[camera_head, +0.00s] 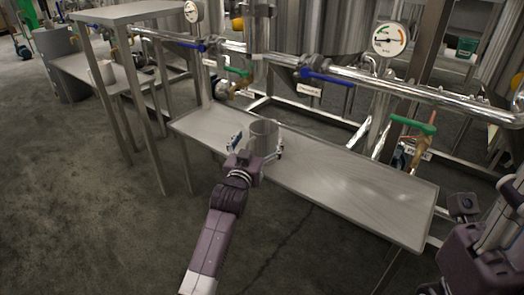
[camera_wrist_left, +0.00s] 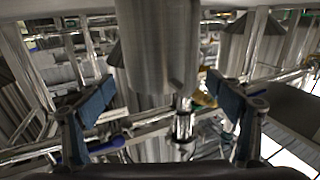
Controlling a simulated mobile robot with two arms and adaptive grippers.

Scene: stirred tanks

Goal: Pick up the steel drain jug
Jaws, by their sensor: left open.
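The steel drain jug (camera_head: 264,134) is a grey metal cylinder standing upright on the low steel bench (camera_head: 345,185). My left gripper (camera_head: 258,146) is open, with its fingers spread on either side of the jug. In the left wrist view a brushed-steel cylinder, which looks like the jug (camera_wrist_left: 158,50), hangs into the picture from the top between the two blue-padded fingers (camera_wrist_left: 162,98). A gap shows between each pad and the cylinder. The jug's lower front is partly hidden by my gripper in the head view. My right gripper's fingers do not show.
Behind the bench run steel pipes (camera_head: 440,98) with blue-handled valves (camera_head: 325,77), a green-handled valve (camera_head: 413,125) and a dial gauge (camera_head: 390,39). A taller steel stand (camera_head: 130,12) is to the left. The bench right of the jug is clear. Parts of my right arm show at lower right.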

